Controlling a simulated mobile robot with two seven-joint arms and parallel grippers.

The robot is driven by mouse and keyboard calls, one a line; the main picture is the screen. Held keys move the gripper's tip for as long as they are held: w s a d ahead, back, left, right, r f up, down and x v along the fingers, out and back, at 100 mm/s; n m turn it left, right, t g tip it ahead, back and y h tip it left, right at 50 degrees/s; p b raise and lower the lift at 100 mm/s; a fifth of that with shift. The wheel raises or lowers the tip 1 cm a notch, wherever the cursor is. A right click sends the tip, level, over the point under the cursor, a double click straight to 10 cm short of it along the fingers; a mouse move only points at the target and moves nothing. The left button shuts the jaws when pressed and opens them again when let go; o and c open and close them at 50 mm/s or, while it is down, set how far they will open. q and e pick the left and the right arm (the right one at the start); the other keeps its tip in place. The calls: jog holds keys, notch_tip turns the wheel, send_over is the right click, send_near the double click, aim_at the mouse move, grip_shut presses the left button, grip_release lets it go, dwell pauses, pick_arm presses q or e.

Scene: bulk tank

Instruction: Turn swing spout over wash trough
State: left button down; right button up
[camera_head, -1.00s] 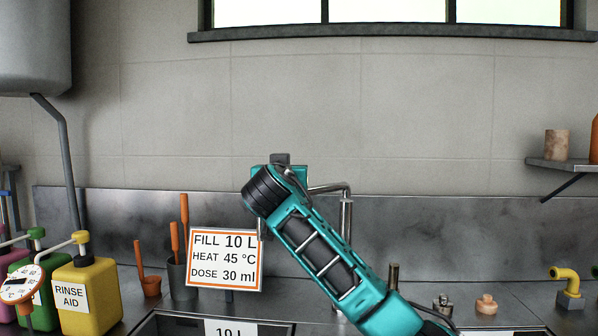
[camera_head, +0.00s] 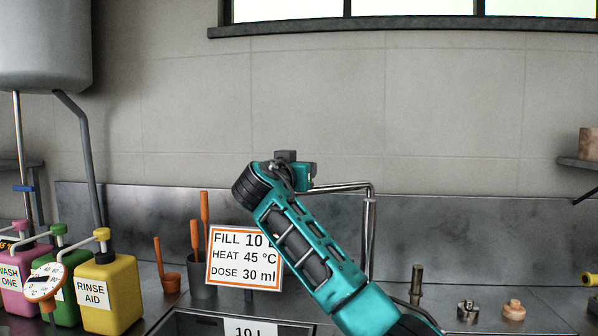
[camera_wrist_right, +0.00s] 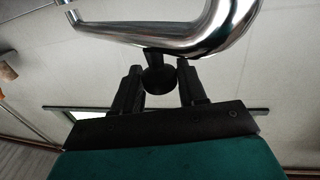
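The chrome swing spout (camera_head: 343,187) reaches left from the top of its upright post (camera_head: 369,235) at the back of the counter. My right arm hides its left part in the head view. In the right wrist view the spout (camera_wrist_right: 165,38) curves across the top, with a dark round knob (camera_wrist_right: 158,76) under it. My right gripper (camera_wrist_right: 159,70) has one finger on each side of this knob, close against it, and looks shut on it. The wash trough (camera_head: 190,320), with a "10 L" label, shows only its rear part at the bottom edge. My left gripper is out of view.
An orange-edged sign (camera_head: 245,258) stands behind the trough. Ladles in a dark cup (camera_head: 202,275), a yellow rinse-aid bottle (camera_head: 108,290) and a dial thermometer (camera_head: 44,282) are to the left. Small fittings (camera_head: 468,310) sit right of my arm.

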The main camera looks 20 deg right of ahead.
jog(key=o, duration=0.3)
jog(key=shift+s+r, duration=0.1)
jog(key=shift+r, duration=0.05)
pick_arm(q)
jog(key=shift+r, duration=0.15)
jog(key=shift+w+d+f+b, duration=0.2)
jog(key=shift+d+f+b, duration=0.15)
jog(key=shift+b, duration=0.5)
pick_arm(e)
jog(key=v, duration=1.3)
jog(key=shift+d, duration=0.1)
